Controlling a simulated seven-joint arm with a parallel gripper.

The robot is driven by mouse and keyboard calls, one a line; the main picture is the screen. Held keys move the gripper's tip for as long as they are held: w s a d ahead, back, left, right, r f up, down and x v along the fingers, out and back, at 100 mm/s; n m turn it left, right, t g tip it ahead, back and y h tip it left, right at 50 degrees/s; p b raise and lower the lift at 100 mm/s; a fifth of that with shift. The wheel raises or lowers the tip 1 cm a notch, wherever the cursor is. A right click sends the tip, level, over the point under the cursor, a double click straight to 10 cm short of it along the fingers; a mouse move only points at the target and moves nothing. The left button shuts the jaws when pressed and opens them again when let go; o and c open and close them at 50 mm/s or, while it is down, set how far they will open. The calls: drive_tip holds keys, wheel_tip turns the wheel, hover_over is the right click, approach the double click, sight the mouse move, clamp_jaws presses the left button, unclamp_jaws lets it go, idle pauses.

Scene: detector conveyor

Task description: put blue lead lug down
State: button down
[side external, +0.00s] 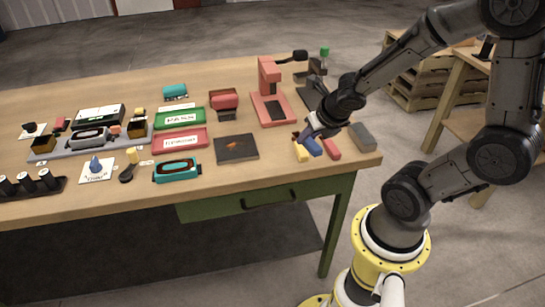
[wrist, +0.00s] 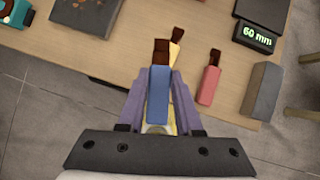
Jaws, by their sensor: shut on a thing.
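The blue lead lug (wrist: 158,95) is a blue block with a brown end, and it sits between the fingers of my gripper (wrist: 158,100). My gripper is shut on it. In the side view the blue lug (side external: 311,146) is in my gripper (side external: 308,132) over the right front part of the table; whether it touches the tabletop cannot be told. A yellow lug (side external: 301,152) is just left of it, and it shows partly hidden behind the blue one in the wrist view (wrist: 176,50). A red lug (side external: 331,149) lies to the right, also in the wrist view (wrist: 209,83).
A grey block (side external: 362,136) lies near the table's right edge. A dark square plate (side external: 236,148) is left of the lugs. A red press-like stand (side external: 270,95) is behind them. A "60 mm" display (wrist: 256,37) shows in the wrist view. PASS and red trays (side external: 180,139) stand farther left.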

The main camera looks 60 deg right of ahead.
drive_tip(key=s+a+r+n, duration=0.2)
drive_tip(key=s+a+r, duration=0.3)
drive_tip(key=a, duration=0.1)
drive_tip(key=shift+y, duration=0.3)
drive_tip(key=shift+w+d+f, duration=0.55)
drive_tip(key=shift+w+f, duration=0.9)
drive_tip(key=shift+w, duration=0.85)
drive_tip(key=shift+w+d+f, duration=0.55)
drive_tip(key=shift+w+f, duration=0.9)
drive_tip(key=shift+w, duration=0.8)
drive_tip(key=shift+w+d+f, duration=0.55)
drive_tip(key=shift+w+f, duration=0.9)
drive_tip(key=shift+w, duration=0.85)
drive_tip(key=shift+f, duration=1.4)
drive_tip(key=shift+f, duration=0.1)
drive_tip(key=c, duration=0.6)
unclamp_jaws()
